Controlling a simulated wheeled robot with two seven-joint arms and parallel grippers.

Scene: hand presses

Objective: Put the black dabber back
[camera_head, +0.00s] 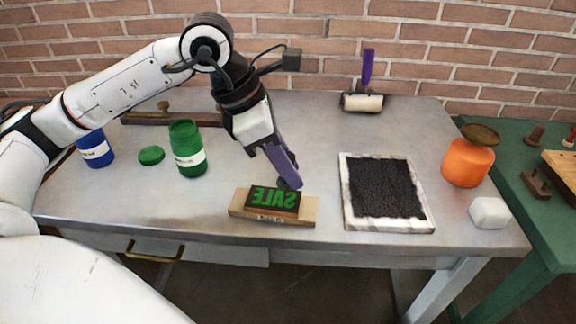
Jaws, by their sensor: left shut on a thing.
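My left gripper (284,166), with purple fingers, comes down from the upper left and is shut on a small dark, rounded thing (290,184), which looks like the black dabber. Most of it is hidden by the fingers. It is over the back right part of a block with raised green mirrored letters reading SALE (272,198), and I cannot tell whether it touches the block. My right gripper is not in view.
The block sits on a wooden base (238,208). To its right is a white-rimmed tray (348,218) with a black surface. An open green jar (187,150), its lid (151,156), a blue jar (95,148), a purple-handled roller (363,100) and an orange pot (466,164) stand around.

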